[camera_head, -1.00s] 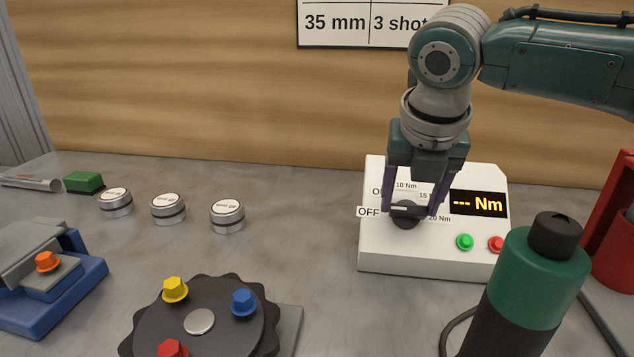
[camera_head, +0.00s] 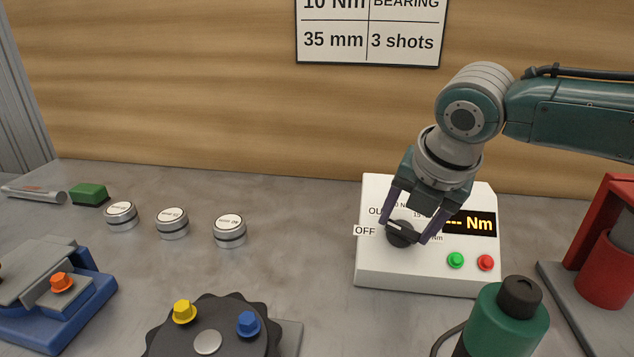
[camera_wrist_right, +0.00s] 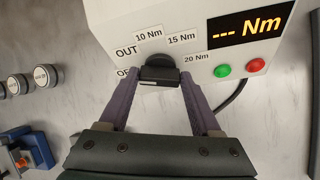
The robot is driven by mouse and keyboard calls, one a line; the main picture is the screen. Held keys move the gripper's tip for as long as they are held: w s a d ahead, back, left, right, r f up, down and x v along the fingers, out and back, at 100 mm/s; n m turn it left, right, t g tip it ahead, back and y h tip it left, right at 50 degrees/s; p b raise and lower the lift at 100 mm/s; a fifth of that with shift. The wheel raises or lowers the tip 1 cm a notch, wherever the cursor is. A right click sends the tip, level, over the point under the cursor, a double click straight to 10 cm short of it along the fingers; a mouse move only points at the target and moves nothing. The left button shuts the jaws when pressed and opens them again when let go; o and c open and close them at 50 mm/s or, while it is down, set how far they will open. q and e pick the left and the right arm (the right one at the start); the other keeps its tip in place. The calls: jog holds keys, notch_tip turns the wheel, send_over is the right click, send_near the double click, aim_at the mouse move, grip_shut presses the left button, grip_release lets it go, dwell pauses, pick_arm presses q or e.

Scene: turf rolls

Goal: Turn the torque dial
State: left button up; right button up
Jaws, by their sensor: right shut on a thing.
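The black torque dial (camera_head: 402,235) sits on the sloped face of a white control box (camera_head: 400,276). Labels around it read OFF, OUT, 10 Nm, 15 Nm and 20 Nm, some partly covered in the head view. My right gripper (camera_head: 409,229) is shut on the dial's bar, a finger on each side, with its wrist tilted to the right. In the right wrist view the dial (camera_wrist_right: 160,72) lies between the fingertips. The display (camera_head: 468,223) shows "--- Nm" in orange. My left gripper is not in view.
A green button (camera_head: 455,260) and a red button (camera_head: 486,263) are right of the dial. A green-black tool (camera_head: 508,325) stands in front. A red press (camera_head: 605,260) is at right. Several metal discs and a dark lobed turntable (camera_head: 210,315) are left; bare bench lies between.

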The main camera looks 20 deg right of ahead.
jog(key=m+p, duration=0.2)
jog(key=shift+s+d+r+m+t+y, duration=0.1)
jog(key=shift+s+r+m+t+y, duration=0.1)
jog(key=shift+m+t+y, duration=0.15)
jog(key=m+p, duration=0.1)
jog(key=m+t, duration=0.1)
jog(key=m, duration=0.1)
jog(key=shift+s+f+p, duration=0.15)
jog(key=shift+f+p, duration=0.05)
jog(key=shift+p, duration=0.15)
jog(key=m, duration=0.1)
jog(key=m+t+p, duration=0.1)
jog(key=m, duration=0.1)
jog(key=shift+s+f+m, duration=0.1)
jog(key=shift+f+m, duration=0.05)
jog(key=shift+m, duration=0.1)
jog(key=shift+s+f+m+t+p, duration=0.15)
jog(key=shift+m+t+p, duration=0.5)
jog(key=shift+m, duration=0.95)
jog(key=o, duration=1.4)
